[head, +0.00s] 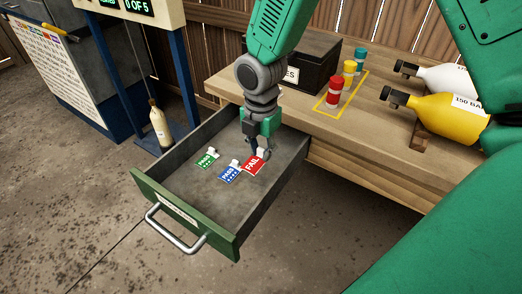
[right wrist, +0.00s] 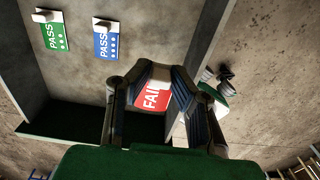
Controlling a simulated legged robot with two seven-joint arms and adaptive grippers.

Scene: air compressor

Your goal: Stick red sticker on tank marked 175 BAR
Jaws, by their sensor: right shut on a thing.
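The red FAIL sticker (head: 252,164) is at the right side of the open drawer. My right gripper (head: 261,150) reaches down into the drawer and is shut on the sticker's white tab. In the right wrist view, the fingers (right wrist: 163,82) close around this tab, with the red sticker (right wrist: 152,98) between them. A yellow tank (head: 448,112) marked 150 BAR lies on the bench at right. A white tank (head: 445,77) lies behind it; its label is too small to read. I cannot read 175 BAR on any tank. My left gripper is not in view.
A green PASS sticker (head: 207,158) and a blue PASS sticker (head: 229,172) lie in the drawer (head: 165,178). Red, yellow and teal capped bottles (head: 334,93) stand on the bench (head: 385,145) beside a black box (head: 305,62). A bottle (head: 159,125) stands by the blue frame.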

